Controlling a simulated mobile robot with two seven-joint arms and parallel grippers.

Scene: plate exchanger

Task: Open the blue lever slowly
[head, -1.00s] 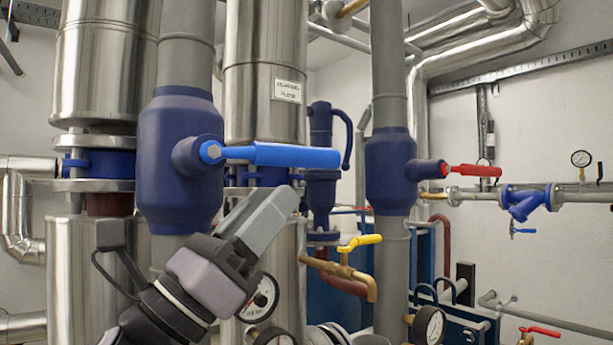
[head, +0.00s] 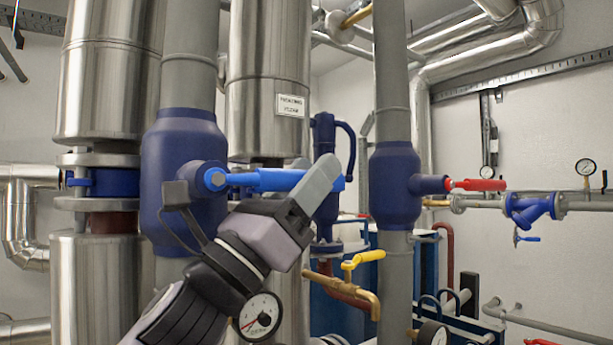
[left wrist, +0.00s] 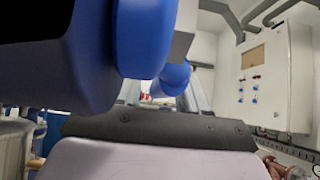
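The blue lever (head: 265,180) sticks out level to the right from the big dark blue valve (head: 185,165) on the grey pipe. My left gripper (head: 322,178) is at the outer part of the lever. One grey finger crosses in front of it and the lever's tip shows just past that finger; the other finger is hidden there. In the left wrist view the lever (left wrist: 172,78) shows between two spread fingers, partly covered by the blue hub (left wrist: 143,35). The fingers look open around it; contact is not clear. My right gripper is not in view.
A second blue valve (head: 395,185) with a red lever (head: 480,185) stands to the right. A yellow-handled tap (head: 362,259) and a pressure gauge (head: 261,316) lie below. Steel tanks stand left and behind. A white cabinet (left wrist: 265,80) shows in the wrist view.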

